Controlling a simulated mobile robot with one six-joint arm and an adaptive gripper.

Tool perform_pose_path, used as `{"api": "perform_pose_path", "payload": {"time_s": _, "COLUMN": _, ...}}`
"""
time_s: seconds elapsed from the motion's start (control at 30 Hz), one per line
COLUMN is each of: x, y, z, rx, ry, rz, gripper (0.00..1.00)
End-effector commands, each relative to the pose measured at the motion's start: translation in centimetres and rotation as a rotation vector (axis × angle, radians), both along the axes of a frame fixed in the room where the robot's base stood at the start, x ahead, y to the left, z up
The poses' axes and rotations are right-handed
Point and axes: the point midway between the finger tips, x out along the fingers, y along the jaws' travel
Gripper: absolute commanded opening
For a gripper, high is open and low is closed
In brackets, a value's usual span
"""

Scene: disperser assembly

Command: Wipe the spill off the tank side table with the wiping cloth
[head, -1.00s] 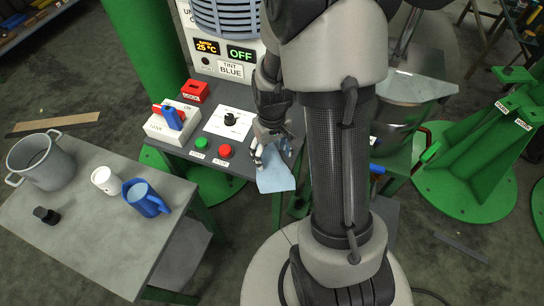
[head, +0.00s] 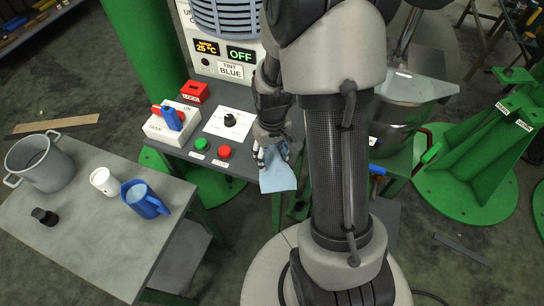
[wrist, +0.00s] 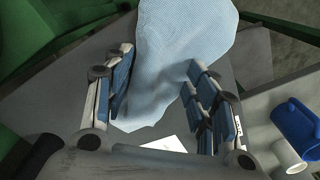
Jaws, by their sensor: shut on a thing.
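My gripper (head: 262,152) is shut on the light blue wiping cloth (head: 279,174) at the front right corner of the dark-topped table (head: 236,163) with the control buttons. The cloth hangs from the fingers over the table's edge. In the wrist view the cloth (wrist: 185,50) spreads between and beyond the two fingers of my gripper (wrist: 160,72). I cannot make out a spill in either view; my arm and the cloth hide part of the tabletop. I cannot tell whether the cloth touches the top.
The dark table carries a green button (head: 206,143), a red button (head: 224,152), a knob panel (head: 229,123) and a white switch box (head: 170,126). A grey table (head: 105,235) at left holds a grey pot (head: 40,165), white cup (head: 103,181) and blue jug (head: 145,199).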

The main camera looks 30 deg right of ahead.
Motion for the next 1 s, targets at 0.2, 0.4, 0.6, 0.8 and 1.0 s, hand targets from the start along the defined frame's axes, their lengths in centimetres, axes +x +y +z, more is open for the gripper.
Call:
{"api": "perform_pose_path", "payload": {"time_s": 0.2, "x": -0.4, "y": 0.1, "z": -0.4, "rx": 0.002, "ry": 0.01, "rz": 0.001, "gripper": 0.36}}
{"api": "perform_pose_path", "payload": {"time_s": 0.4, "x": -0.5, "y": 0.1, "z": -0.5, "rx": 0.004, "ry": 0.013, "rz": 0.0, "gripper": 0.29}}
{"api": "perform_pose_path", "payload": {"time_s": 0.6, "x": -0.6, "y": 0.2, "z": -0.6, "rx": 0.006, "ry": 0.016, "rz": -0.001, "gripper": 0.26}}
{"api": "perform_pose_path", "payload": {"time_s": 0.8, "x": -0.6, "y": 0.3, "z": 0.1, "rx": 0.006, "ry": 0.016, "rz": -0.001, "gripper": 0.24}}
{"api": "perform_pose_path", "payload": {"time_s": 1.0, "x": -0.4, "y": 0.2, "z": 3.9, "rx": 0.003, "ry": 0.01, "rz": -0.001, "gripper": 0.0}}
